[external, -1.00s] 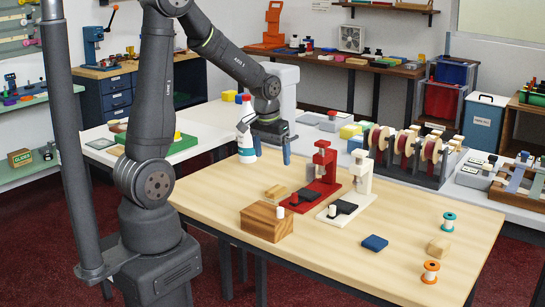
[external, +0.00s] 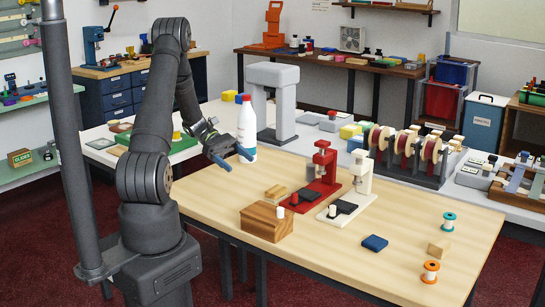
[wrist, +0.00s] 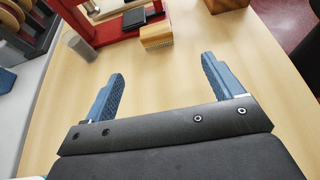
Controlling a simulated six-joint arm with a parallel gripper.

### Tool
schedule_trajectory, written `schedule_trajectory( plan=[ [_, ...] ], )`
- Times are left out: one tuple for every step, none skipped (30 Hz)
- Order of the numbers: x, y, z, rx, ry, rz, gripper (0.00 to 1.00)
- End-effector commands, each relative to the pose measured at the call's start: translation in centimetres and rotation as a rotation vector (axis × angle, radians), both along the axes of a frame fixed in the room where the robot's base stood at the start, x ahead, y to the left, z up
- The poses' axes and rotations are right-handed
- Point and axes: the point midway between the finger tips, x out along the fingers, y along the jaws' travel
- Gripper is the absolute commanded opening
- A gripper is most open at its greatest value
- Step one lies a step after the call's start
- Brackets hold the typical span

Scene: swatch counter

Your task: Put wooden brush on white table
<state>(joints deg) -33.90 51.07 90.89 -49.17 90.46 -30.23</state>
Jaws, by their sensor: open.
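The wooden brush (external: 275,192) is a small, light wood block. It lies on the light wood table, beside the red stand and behind the striped wooden block. In the wrist view the brush (wrist: 157,36) lies ahead of the fingertips, apart from them. The white table (external: 215,108) runs behind the wood table and shows as a pale strip at the left of the wrist view. My gripper (external: 238,163) is open and empty, above the wood table's back left edge, in front of the white bottle. Its two blue fingers (wrist: 162,68) are spread with bare wood between them.
The striped wooden block (external: 267,222), red stand (external: 318,187) and white stand (external: 352,195) stand close around the brush. The white bottle (external: 247,130) is close behind my gripper. A blue block (external: 374,243) lies to the right.

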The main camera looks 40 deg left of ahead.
Motion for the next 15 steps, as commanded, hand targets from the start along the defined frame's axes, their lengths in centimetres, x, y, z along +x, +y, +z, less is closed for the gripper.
schedule_trajectory(
  plan=[
    [0.0, 0.1, -0.1, -0.013, 0.004, 0.01, 0.85],
    [0.1, 0.0, -0.1, -0.017, 0.006, 0.014, 0.85],
    [0.1, -0.4, -0.3, -0.021, 0.007, 0.016, 0.85],
    [0.1, -0.8, -0.4, -0.021, 0.008, 0.015, 0.85],
    [0.1, -1.3, -0.6, -0.02, 0.008, 0.015, 0.85],
    [0.1, -2.1, -0.9, -0.02, 0.009, 0.013, 0.85],
    [0.1, -2.7, -1.2, -0.02, 0.009, 0.012, 0.85],
    [0.1, -3.3, -1.4, -0.019, 0.009, 0.013, 0.85],
    [0.1, -4.2, -1.8, -0.019, 0.008, 0.011, 0.85],
    [0.0, -4.8, -2.1, -0.018, 0.008, 0.011, 0.85],
    [0.1, -5.4, -2.3, -0.019, 0.008, 0.012, 0.85],
    [0.1, -6.2, -2.6, -0.018, 0.008, 0.011, 0.85],
    [0.0, -6.8, -2.9, -0.017, 0.008, 0.011, 0.85],
    [0.1, -7.4, -3.1, -0.018, 0.009, 0.011, 0.85],
    [0.1, -8.2, -3.4, -0.018, 0.008, 0.011, 0.85]
  ],
)
